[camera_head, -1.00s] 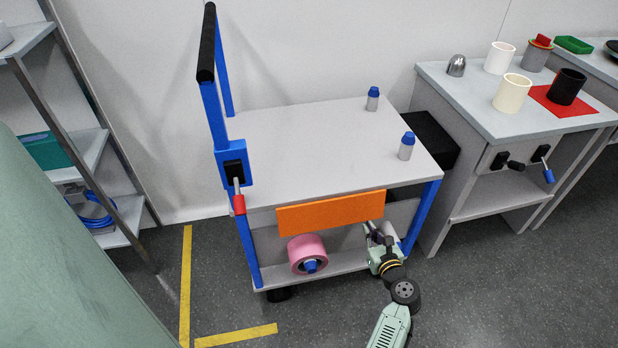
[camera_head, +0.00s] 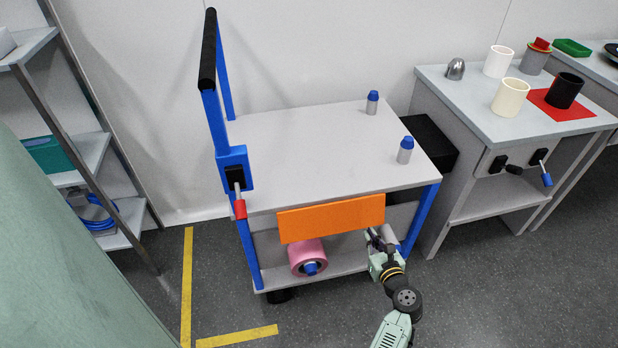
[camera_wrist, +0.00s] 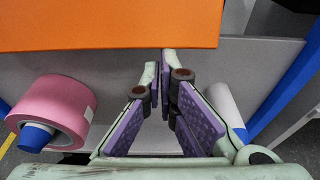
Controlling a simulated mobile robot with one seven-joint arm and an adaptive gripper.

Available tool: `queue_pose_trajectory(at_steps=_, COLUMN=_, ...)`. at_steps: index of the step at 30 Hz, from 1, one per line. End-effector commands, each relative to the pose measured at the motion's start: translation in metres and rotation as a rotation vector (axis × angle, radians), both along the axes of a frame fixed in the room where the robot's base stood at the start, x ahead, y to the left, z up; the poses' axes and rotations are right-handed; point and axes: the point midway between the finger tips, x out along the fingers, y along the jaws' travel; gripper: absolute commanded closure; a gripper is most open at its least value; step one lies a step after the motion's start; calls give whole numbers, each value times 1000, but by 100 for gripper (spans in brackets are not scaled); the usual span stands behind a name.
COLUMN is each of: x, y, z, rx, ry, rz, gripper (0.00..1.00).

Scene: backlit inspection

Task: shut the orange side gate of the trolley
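The orange side gate (camera_head: 332,218) is a flat panel along the front edge of the trolley's top (camera_head: 320,155). In the wrist view the gate (camera_wrist: 105,22) fills the upper left, and its lower edge lies just above my fingertips. My gripper (camera_head: 371,234) is below the right end of the gate, at the trolley's open front. In the wrist view my gripper (camera_wrist: 160,72) has its fingertips close together, with nothing visible between them. I cannot tell whether the fingertips touch the gate. The gate's hinge is not clearly visible.
A pink roll (camera_head: 308,257) sits on the trolley's lower shelf, left of my gripper. Two blue-capped bottles (camera_head: 372,102) (camera_head: 405,150) stand on top. A blue post (camera_head: 421,216) bounds the right. Floor in front is clear.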

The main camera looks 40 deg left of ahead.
Motion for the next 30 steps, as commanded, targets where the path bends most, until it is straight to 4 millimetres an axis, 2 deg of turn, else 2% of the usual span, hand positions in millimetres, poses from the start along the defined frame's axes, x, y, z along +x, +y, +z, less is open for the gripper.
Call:
queue_pose_trajectory(at_steps=1, x=4, y=3, z=14, rx=13, ry=-22, rz=3, gripper=100)
queue_pose_trajectory(at_steps=13, x=0, y=-3, z=23, rx=13, ry=-22, rz=0, gripper=100)
queue_pose_trajectory(at_steps=19, x=-3, y=-7, z=19, rx=12, ry=-22, rz=1, gripper=100)
queue_pose_trajectory(at_steps=30, x=-26, y=-37, z=8, rx=9, ry=-16, rz=-1, gripper=100)
